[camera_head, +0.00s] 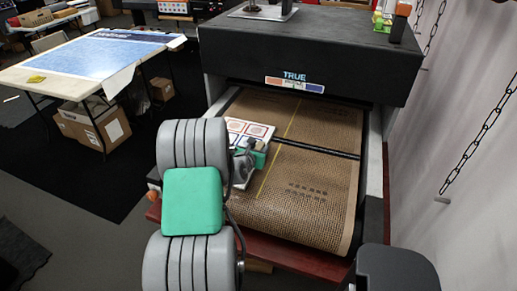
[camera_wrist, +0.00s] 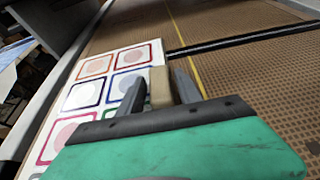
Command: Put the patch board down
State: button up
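The patch board (camera_head: 250,128) is a white board with rows of coloured square outlines around tinted circles. In the wrist view the board (camera_wrist: 99,65) lies ahead and to the left, its lower part hidden by my gripper. A tan block (camera_wrist: 160,88) stands at its right edge, looking like a grip on the board. My gripper (camera_wrist: 160,82) has one dark finger on each side of this block and appears shut on it. In the head view my gripper (camera_head: 243,160) is at the board's near side, partly hidden by my arm. I cannot tell whether the board touches the belt.
The brown mesh belt (camera_head: 310,190) of a black dryer (camera_head: 310,50) lies under and right of the board. A dark bar (camera_head: 320,149) and a yellow line cross it. Belt to the right and front is clear. A white wall with chains (camera_head: 480,140) closes the right side.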

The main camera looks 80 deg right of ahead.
jog(key=shift+o, duration=0.6)
jog(key=shift+r, duration=0.1)
jog(key=shift+a+r, duration=0.1)
jog(key=shift+a, duration=0.1)
jog(key=v, duration=1.1)
jog(key=shift+a+r+b, duration=0.15)
jog(key=shift+a+b, duration=0.1)
jog(key=shift+b, duration=0.1)
jog(key=w+a+r+m+t+y, duration=0.15)
jog(key=w+a+m, duration=0.25)
jog(key=w+a, duration=0.45)
jog(key=w+a+r+m+t+y, duration=0.1)
jog(key=w+a+m+t+y, duration=0.3)
jog(key=w, duration=0.7)
jog(key=w+a+r+m+y, duration=0.1)
jog(key=w+a+m+y, duration=0.15)
jog(key=a, duration=0.65)
jog(key=w+a+m+y, duration=0.1)
jog(key=w+a, duration=0.3)
jog(key=a, duration=0.6)
jog(key=s+a+r+m+y, duration=0.1)
jog(key=s+a+m+y, duration=0.1)
jog(key=a, duration=0.7)
jog(key=s+a+r+m+y, duration=0.1)
jog(key=s+a+m+y, duration=0.1)
jog(key=a, duration=0.8)
jog(key=shift+s+a+r+m+g+y, duration=0.35)
jog(key=shift+s+m, duration=0.2)
jog(key=shift+s, duration=0.45)
jog(key=shift+d, duration=0.1)
